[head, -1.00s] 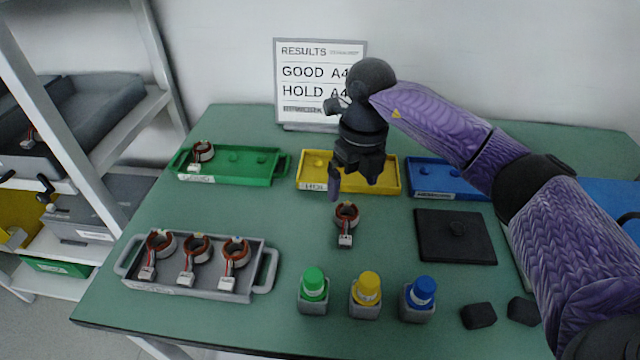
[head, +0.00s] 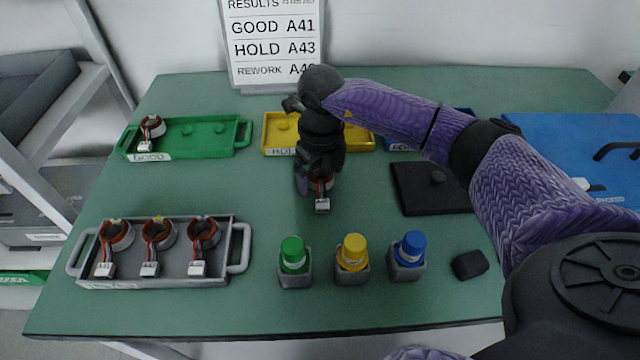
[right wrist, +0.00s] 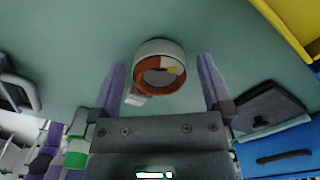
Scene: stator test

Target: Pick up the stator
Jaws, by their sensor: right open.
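A single stator (head: 322,187) with a copper-coloured ring and a white connector sits on the green table, in front of the yellow tray. In the head view my right gripper (head: 303,184) is over it and hides most of it. In the right wrist view the stator (right wrist: 159,70) lies ahead of the open fingers, roughly midway between them, with its white connector toward the left finger. Nothing is held in my right gripper (right wrist: 162,78). My left gripper is not in view.
A grey tray (head: 239,224) with three stators stands front left. A green tray (head: 221,148) with one stator, a yellow tray (head: 362,143) and a mostly hidden blue tray stand behind. Three capped bottles (head: 352,258) stand in front, a black plate (head: 415,196) to the right.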

